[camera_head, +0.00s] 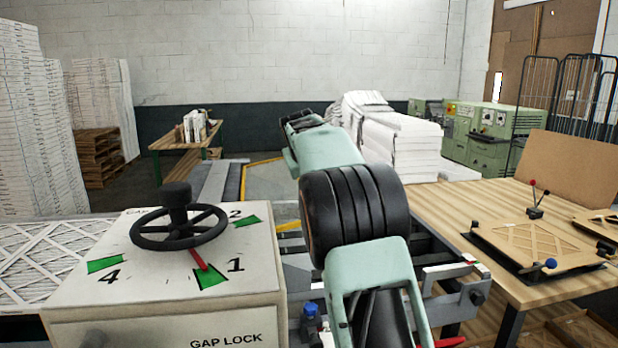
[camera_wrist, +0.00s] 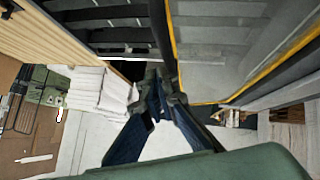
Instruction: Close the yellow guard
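Yellow edging (camera_wrist: 204,103) borders a grey, see-through-looking area in the wrist view, right of the fingertips. Yellow lines (camera_head: 262,162) also show behind my arm in the head view. I cannot tell whether these are the guard's edge or floor marking. My gripper (camera_wrist: 158,84) has two dark blue fingers that converge at their tips, beside the yellow edge. A dark bar (camera_wrist: 160,35) runs up from the tips. Whether the fingers hold it, or touch it, is unclear. In the head view my green arm reaches away from me and hides much of the area beyond.
A gap lock box (camera_head: 165,275) with a black handwheel (camera_head: 178,228) stands at front left. A wooden workbench (camera_head: 445,205) with framed filters is at right. Rails (camera_head: 455,285) lie beside my arm. White stacks (camera_head: 400,135) and green machines (camera_head: 485,125) stand behind.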

